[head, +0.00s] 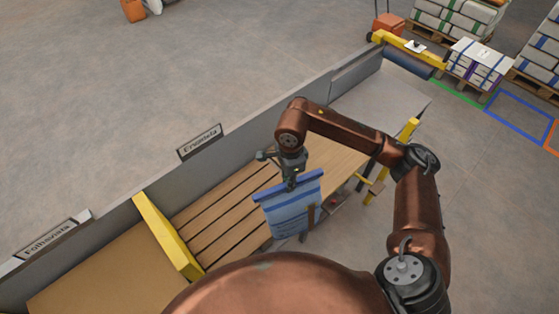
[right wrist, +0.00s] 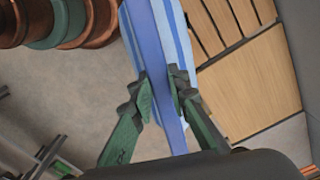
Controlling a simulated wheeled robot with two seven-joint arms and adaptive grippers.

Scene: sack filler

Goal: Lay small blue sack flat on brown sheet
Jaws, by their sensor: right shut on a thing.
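The small blue sack (head: 285,215) hangs upright from my right gripper (head: 291,182), above the near edge of the bench around its middle. The gripper is shut on the sack's darker blue top band. In the right wrist view the two green fingers (right wrist: 161,92) pinch that band (right wrist: 165,50) from both sides. A plain brown sheet (head: 105,272) lies flat at the lower left of the bench, left of a yellow bar. The sack is apart from it, to its right. My left gripper is not in view.
A yellow bar (head: 167,235) stands between the brown sheet and the wooden slats (head: 215,215). A grey wall (head: 240,135) with name signs runs along the bench's far side. Loaded pallets (head: 480,65) stand at the upper right. The brown sheet's visible surface is clear.

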